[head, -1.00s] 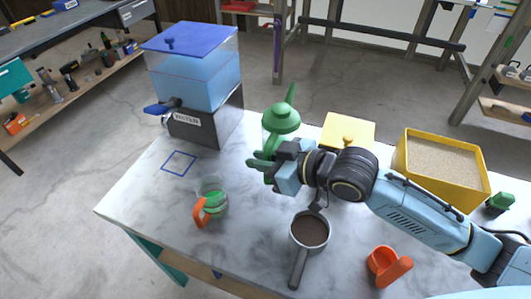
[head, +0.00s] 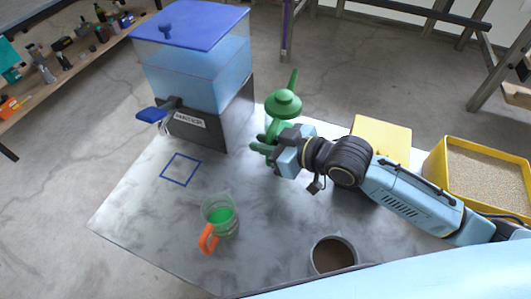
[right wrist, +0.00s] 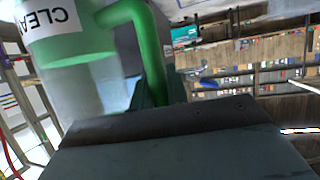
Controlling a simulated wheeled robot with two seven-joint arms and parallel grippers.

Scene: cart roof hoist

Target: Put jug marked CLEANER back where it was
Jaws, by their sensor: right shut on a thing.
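The jug marked CLEANER has a green top (head: 284,103), and its body is mostly hidden behind my gripper in the head view. In the right wrist view its label (right wrist: 52,18) reads "CLEA", with the rest cut off. A green handle (right wrist: 148,45) curves down from its top. My right gripper (head: 268,148) is shut on the jug, at the handle side. I cannot tell whether the jug's base touches the table. A blue square outline (head: 180,169) on the table is empty. My left gripper is not in view.
The WATER dispenser (head: 190,122) stands left of the jug. A clear cup with green liquid and an orange handle (head: 208,239) stands in front. A yellow box (head: 390,130), a grain-filled yellow bin (head: 447,188) and a brown-filled round container (head: 334,256) are to the right.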

